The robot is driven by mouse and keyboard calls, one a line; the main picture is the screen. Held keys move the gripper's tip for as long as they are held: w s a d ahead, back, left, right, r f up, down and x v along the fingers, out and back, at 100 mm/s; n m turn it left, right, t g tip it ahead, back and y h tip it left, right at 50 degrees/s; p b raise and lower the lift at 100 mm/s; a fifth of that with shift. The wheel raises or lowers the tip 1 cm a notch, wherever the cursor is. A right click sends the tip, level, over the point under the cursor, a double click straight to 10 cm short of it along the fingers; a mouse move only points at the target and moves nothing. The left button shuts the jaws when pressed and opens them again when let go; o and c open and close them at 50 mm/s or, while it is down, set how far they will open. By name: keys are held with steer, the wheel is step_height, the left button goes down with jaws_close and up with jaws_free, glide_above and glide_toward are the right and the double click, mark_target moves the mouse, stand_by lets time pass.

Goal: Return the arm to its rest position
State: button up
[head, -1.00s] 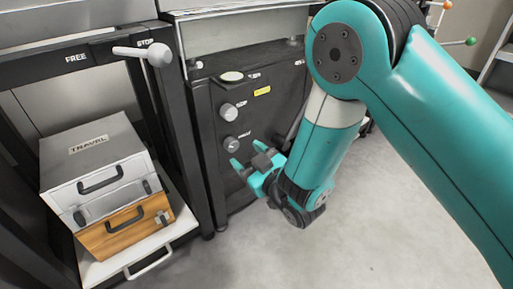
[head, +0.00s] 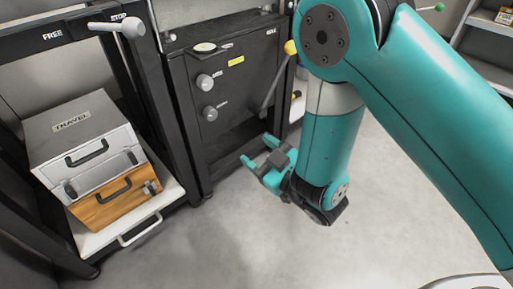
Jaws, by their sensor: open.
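My gripper (head: 256,168) is at the end of my teal arm, in the middle of the head view. Its two teal fingers stand apart and point left, with nothing between them. It hangs in front of the lower part of a black cabinet, above the grey floor, and appears clear of everything. The arm comes in from the right and bends down at a large joint near the top of the view.
At left, a grey case (head: 82,142) labelled TRAVEL sits on a wooden case (head: 110,201), on a white pull-out shelf (head: 165,192). A lever handle (head: 126,26) marked FREE and STOP is above. The black cabinet (head: 225,105) has knobs. The floor (head: 225,240) is clear.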

steer(key=d+r+m+g+h+p, duration=0.1)
steer(key=d+r+m+h+p, duration=0.15)
steer(key=r, duration=0.35)
steer(key=w+d+r+m+g+h+p, duration=0.1)
steer(key=d+r+m+g+h+p, duration=0.1)
steer(key=r+p, duration=0.3)
steer(key=d+r+m+g+h+p, duration=0.1)
steer(key=d+r+m+h+p, duration=0.15)
steer(key=r, duration=0.45)
steer(key=s+d+r+n+g+h+p, duration=0.1)
steer(key=s+d+r+g+p, duration=0.3)
steer(key=s+r, duration=0.55)
steer(key=s+d+r+n+g+p, duration=0.1)
steer(key=s+d+r+g+p, duration=0.35)
steer(key=s+r, duration=0.55)
step_height(320, 180, up, 36)
steer(key=p, duration=3.7)
steer(key=shift+s+a+f, duration=0.15)
steer(key=shift+s+a, duration=0.15)
steer(key=shift+s, duration=0.1)
steer(key=shift+g, duration=0.25)
